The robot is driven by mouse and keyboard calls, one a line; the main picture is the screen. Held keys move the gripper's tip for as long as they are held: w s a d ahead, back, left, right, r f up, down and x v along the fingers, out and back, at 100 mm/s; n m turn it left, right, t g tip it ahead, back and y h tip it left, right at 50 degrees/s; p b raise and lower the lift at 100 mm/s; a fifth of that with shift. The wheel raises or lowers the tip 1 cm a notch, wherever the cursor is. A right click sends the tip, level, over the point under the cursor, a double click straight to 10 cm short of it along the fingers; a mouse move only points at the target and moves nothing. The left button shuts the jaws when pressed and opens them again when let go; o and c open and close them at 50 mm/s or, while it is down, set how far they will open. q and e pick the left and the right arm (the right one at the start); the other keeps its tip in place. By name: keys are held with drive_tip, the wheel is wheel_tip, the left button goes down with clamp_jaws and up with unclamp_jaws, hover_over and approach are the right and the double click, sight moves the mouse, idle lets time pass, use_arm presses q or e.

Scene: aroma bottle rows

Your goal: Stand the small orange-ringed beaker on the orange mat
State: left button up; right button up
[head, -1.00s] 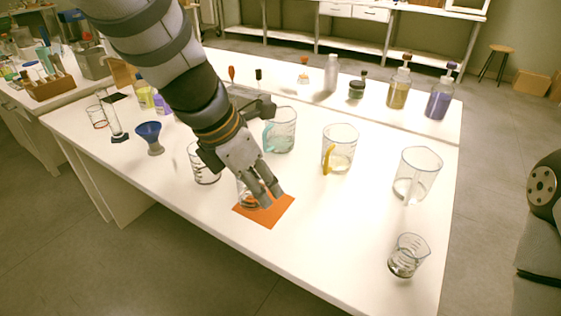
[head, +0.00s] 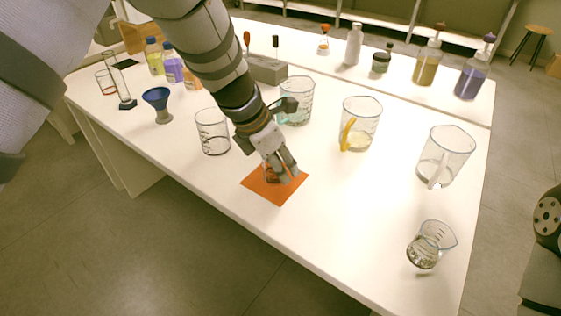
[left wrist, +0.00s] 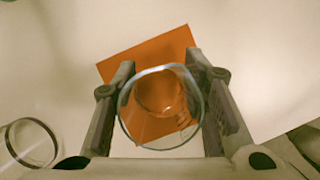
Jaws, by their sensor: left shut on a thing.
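The small glass beaker (left wrist: 160,108) is between the fingers of my left gripper (left wrist: 162,92), which is shut on it. The wrist view looks down through its round rim, with orange showing through the glass. In the head view my left gripper (head: 283,171) hangs over the back part of the orange mat (head: 273,194) and partly hides the beaker. The mat also shows in the wrist view (left wrist: 150,52), extending beyond the fingers. The beaker looks upright over the mat; I cannot tell whether its base touches it.
A glass beaker (head: 212,134) stands left of the gripper, and a teal-handled one (head: 298,104) behind it. A yellow-handled beaker (head: 361,125), a large beaker (head: 446,158) and a small beaker (head: 428,247) stand to the right. The table in front of these is clear.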

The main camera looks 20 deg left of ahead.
use_arm(q)
drive_tip(key=shift+f, duration=0.2)
drive_tip(key=o, duration=1.2)
drive_tip(key=shift+r, duration=0.15)
drive_tip(key=p+v, duration=0.2)
drive_tip(key=v, duration=1)
drive_tip(key=shift+r, duration=0.1)
use_arm(e)
drive_tip(key=shift+w+r+t, duration=0.5)
drive_tip(key=shift+w+r, duration=0.75)
